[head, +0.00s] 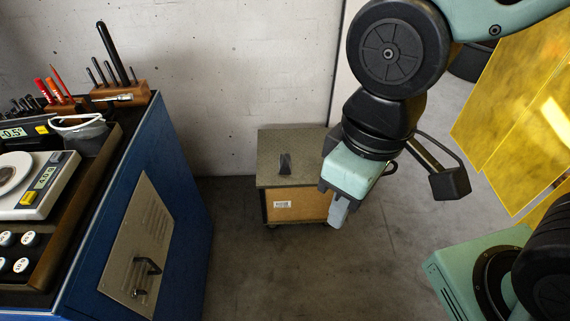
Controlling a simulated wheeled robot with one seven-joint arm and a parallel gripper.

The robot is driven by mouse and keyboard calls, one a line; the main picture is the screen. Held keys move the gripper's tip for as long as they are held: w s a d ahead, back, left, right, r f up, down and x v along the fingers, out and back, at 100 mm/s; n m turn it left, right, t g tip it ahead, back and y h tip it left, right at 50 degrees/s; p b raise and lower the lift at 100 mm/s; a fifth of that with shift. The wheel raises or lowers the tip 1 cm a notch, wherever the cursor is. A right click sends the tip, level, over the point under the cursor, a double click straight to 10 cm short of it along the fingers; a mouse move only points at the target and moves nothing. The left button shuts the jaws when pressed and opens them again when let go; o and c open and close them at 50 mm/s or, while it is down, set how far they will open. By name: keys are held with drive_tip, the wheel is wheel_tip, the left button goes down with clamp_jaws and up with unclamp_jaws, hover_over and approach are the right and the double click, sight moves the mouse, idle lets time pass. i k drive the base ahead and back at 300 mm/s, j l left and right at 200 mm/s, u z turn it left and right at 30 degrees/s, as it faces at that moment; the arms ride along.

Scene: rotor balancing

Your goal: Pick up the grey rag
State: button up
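I cannot make out a grey rag for certain in the head view. A small dark grey piece (285,163) stands up on the lid of a low box; whether it is cloth or a handle is unclear. A grey, rounded item with a pale rim (79,128) sits on the blue bench at the left, and its material is also unclear. My gripper (339,212) hangs pointing down, in front of and to the right of the low box as seen here. Only one pale fingertip shows clearly, so its opening is hidden. I see nothing held in it.
The blue bench (165,165) carries a scale (38,185), weights (15,250) and a wooden tool rack (120,95). The low box (298,206) stands by the wall. Yellow translucent panels (520,100) hang at the right. Floor (270,270) between is clear.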

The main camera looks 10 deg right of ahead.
sight(284, 162)
drive_tip(key=i+j+z, duration=0.1)
drive_tip(key=i, duration=0.4)
drive_tip(key=i+j+z, duration=0.1)
drive_tip(key=i+j, duration=0.25)
drive_tip(key=i, duration=0.15)
drive_tip(key=i+j+z, duration=0.15)
drive_tip(key=i+j, duration=0.15)
drive_tip(key=i, duration=0.2)
